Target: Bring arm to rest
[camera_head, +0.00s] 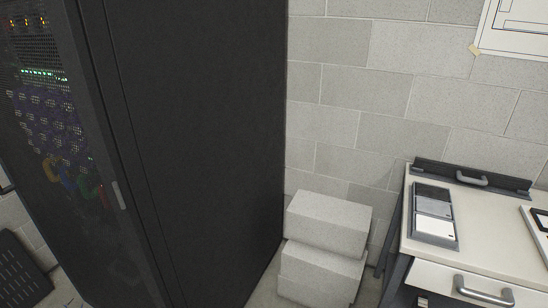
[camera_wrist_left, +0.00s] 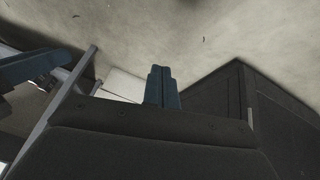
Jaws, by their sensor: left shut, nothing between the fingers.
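My left gripper (camera_wrist_left: 161,70) shows in the left wrist view, its two dark blue fingers pressed together with nothing between them. Its fingertips stand out against bare, pale floor.
A tall black server rack (camera_head: 195,150) fills the left of the head view. Pale blocks (camera_head: 327,223) are stacked beside it against a block wall (camera_head: 365,70). A light-topped workbench (camera_head: 490,235) with a drawer and a grey tray (camera_head: 433,214) stands at right.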

